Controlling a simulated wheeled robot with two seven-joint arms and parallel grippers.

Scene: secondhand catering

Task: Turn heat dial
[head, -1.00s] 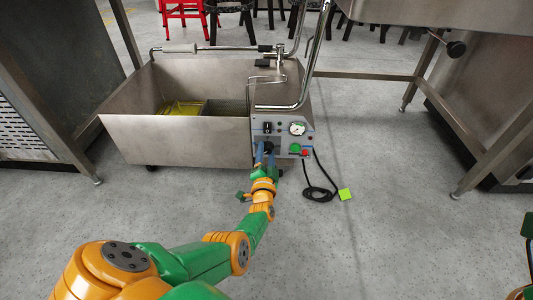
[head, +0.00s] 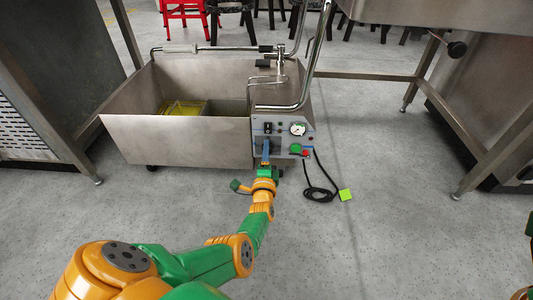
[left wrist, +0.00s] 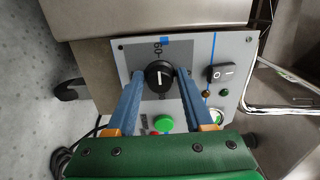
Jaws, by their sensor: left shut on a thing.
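The black heat dial (left wrist: 154,75) with a white pointer line sits on the grey control panel (left wrist: 195,52) of the steel fryer-like unit. My left gripper (left wrist: 159,76) is shut on the dial, with one blue finger on each side of it. In the head view my left gripper (head: 265,152) reaches the panel from the front, and its fingers hide the dial there. A "60" and a blue mark (left wrist: 164,41) show near the dial. My right gripper is out of view; only bits of my right arm show at the right edge.
The panel also carries a rocker switch (left wrist: 221,74), a green button (left wrist: 164,124) and a round gauge (head: 298,129). A curved steel pipe (head: 312,75) rises above the panel.

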